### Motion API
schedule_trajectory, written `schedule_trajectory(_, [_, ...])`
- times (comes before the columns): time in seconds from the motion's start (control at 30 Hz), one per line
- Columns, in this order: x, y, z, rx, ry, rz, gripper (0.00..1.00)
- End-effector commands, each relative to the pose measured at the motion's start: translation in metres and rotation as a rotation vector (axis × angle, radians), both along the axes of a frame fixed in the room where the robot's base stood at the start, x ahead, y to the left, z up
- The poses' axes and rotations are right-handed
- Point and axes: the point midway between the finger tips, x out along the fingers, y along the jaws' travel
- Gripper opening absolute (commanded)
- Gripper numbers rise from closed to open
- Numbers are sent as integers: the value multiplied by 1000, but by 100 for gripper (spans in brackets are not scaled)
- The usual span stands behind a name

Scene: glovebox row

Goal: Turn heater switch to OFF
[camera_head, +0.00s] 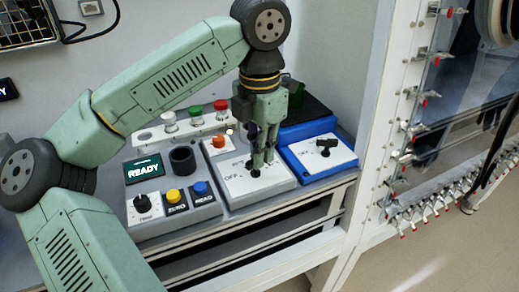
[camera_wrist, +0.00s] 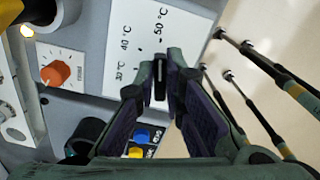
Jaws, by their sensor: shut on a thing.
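The heater switch is a small black handle (camera_head: 254,173) on the white panel (camera_head: 240,184) of a grey box, with an OFF label at its lower left. My gripper (camera_head: 262,163) points down over this panel. In the wrist view my gripper (camera_wrist: 161,92) is shut on the black handle (camera_wrist: 160,72). The white panel (camera_wrist: 125,40) carries 30 °C, 40 °C and 50 °C marks in that view. The fingers hide part of the switch, and I cannot tell which mark it points at.
A blue box (camera_head: 290,158) with its own black knob (camera_head: 326,146) stands close on the right. An orange knob (camera_head: 218,142) sits behind. A white frame post (camera_head: 372,110) rises at right.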

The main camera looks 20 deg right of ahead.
Motion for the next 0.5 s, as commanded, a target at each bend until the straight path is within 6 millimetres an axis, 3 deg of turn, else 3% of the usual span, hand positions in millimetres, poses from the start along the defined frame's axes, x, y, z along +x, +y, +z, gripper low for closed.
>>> schedule_trajectory(0.5, [4,2,-2,2,-3,331,0])
